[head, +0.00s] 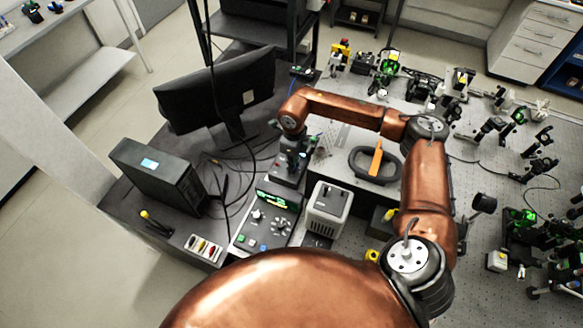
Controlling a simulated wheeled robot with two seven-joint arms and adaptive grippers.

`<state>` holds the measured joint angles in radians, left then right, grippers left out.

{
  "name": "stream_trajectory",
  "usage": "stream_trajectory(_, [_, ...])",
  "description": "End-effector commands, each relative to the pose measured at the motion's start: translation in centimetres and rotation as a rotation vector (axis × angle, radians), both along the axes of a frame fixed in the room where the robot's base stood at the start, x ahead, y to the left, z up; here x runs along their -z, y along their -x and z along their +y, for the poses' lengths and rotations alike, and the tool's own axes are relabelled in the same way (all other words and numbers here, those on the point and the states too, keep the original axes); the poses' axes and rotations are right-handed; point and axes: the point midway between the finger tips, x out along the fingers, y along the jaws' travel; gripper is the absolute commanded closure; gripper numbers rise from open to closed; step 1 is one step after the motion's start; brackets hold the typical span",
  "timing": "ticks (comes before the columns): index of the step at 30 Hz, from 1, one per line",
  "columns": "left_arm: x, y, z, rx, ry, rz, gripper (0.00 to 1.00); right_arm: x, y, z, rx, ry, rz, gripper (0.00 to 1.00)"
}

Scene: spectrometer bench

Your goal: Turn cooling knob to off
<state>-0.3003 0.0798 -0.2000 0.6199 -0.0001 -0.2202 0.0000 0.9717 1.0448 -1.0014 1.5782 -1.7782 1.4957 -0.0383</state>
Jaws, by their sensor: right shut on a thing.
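My right arm reaches in from the lower right and bends over to the left. My right gripper (288,172) points down at the dark unit just behind the control panel (243,243). It is shut on what looks like the cooling knob, which the fingers hide, so its setting cannot be read. The control panel has a lit green display, pale knobs and several coloured buttons. My left gripper is not in view.
A monitor (222,90) and a black box with a small blue screen (158,175) stand to the left. A pale grey box (328,209) stands right of the panel. A black ring-shaped holder (362,172) with an orange bar lies farther right. Cables run behind the panel. Optics crowd the right bench.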

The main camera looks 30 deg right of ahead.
Motion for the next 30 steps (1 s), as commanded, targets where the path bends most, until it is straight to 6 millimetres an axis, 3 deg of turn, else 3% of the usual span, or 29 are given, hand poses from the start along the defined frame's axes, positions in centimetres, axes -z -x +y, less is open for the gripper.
stream_trajectory(6, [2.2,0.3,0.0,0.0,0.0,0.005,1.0,0.3,-0.1,0.0,-0.206,0.0,-0.003,1.0])
stream_trajectory(30, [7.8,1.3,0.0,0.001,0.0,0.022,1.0,0.2,0.2,0.1,-0.966,-0.001,-0.001,1.0])
